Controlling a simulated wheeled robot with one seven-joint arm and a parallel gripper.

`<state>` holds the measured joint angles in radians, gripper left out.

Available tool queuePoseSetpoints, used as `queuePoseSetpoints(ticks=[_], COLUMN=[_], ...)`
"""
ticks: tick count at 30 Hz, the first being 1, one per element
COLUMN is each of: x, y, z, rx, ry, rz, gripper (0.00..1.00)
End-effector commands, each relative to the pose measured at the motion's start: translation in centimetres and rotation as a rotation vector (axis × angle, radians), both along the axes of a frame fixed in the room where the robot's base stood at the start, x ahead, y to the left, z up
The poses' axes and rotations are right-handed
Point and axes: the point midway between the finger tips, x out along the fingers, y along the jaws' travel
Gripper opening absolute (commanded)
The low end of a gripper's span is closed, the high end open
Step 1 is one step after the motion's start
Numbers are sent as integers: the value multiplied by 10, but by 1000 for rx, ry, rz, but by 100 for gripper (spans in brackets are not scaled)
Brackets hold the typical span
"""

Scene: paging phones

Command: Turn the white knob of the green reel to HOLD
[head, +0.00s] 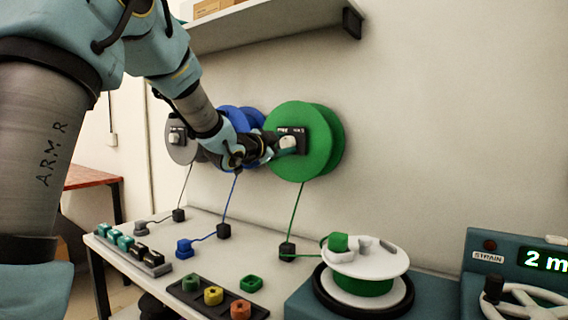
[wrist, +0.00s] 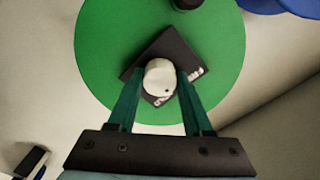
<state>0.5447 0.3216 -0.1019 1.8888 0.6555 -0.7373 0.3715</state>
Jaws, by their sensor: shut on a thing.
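The green reel (head: 298,168) is mounted on the wall, right of a blue reel. It also fills much of the wrist view (wrist: 100,60). Its white knob (wrist: 160,77) sits on a dark plate (wrist: 178,48) with white lettering too small and partly covered to read. In the head view the knob (head: 287,142) is at the tip of my gripper (head: 284,145). My gripper (wrist: 160,90) has its two green fingers on either side of the knob and is shut on it. A small dark dot shows on the knob's lower right. I cannot tell which setting it marks.
A blue reel (head: 232,112) and a grey reel (head: 178,150) hang to the left, partly behind my arm. A green line runs down to a dark block (head: 287,251) on the bench. A white spool (head: 368,260) and a strain display (head: 545,259) stand at right.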

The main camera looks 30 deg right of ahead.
Motion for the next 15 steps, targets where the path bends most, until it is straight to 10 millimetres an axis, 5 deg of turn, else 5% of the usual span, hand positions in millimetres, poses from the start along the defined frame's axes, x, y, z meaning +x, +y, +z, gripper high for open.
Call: queuePoseSetpoints(ticks=[15], x=[0], y=[0], z=[-6], rx=[228], ry=[-412], rz=[1], gripper=[0])
